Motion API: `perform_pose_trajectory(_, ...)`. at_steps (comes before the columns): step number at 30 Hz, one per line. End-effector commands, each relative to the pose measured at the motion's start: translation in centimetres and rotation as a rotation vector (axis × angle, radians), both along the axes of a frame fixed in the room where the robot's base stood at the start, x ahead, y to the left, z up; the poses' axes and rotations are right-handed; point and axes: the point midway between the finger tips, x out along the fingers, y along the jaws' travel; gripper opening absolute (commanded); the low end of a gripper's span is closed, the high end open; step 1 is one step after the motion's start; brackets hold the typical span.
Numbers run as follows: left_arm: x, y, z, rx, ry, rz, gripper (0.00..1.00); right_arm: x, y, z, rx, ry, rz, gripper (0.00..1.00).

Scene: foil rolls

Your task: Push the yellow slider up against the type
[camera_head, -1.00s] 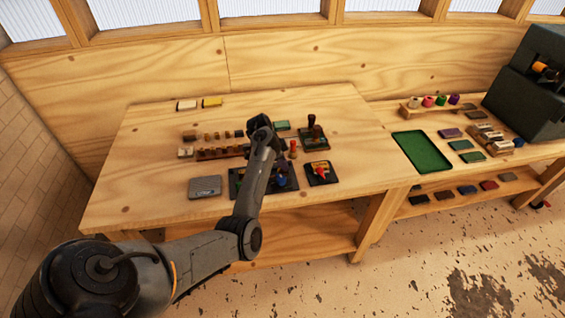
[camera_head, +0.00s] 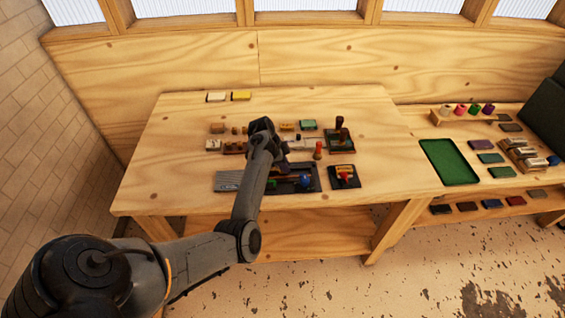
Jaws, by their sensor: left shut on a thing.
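My left gripper (camera_head: 262,130) is over the middle of the bench, at a wooden rack of small pieces (camera_head: 234,147). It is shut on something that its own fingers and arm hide. I cannot make out the yellow slider. The type is too small to tell apart from the small wooden blocks (camera_head: 218,128) and pale pieces beside the gripper. My right gripper is not in view.
A red-handled stamp on a dark pad (camera_head: 343,178), a red peg (camera_head: 318,150) and a dark-handled stamp (camera_head: 339,128) stand to the right. A yellow box (camera_head: 241,96) lies at the back. The bench's left side is clear.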

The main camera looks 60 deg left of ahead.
Motion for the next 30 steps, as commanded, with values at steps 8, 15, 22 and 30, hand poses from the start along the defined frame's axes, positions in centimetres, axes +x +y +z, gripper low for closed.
perform_pose_trajectory(8, 0.0, 0.1, 0.1, 0.000, 0.001, 0.001, 0.44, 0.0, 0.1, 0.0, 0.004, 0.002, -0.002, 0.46)
perform_pose_trajectory(15, 0.0, 0.1, 0.1, 0.000, 0.001, 0.001, 0.44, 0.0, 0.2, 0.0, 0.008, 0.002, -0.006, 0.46)
perform_pose_trajectory(22, -0.6, 0.5, 1.8, 0.002, -0.001, 0.003, 0.44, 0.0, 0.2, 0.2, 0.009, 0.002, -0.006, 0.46)
perform_pose_trajectory(30, -2.1, 1.4, 6.1, 0.003, -0.002, 0.002, 0.44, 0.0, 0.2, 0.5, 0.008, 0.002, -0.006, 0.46)
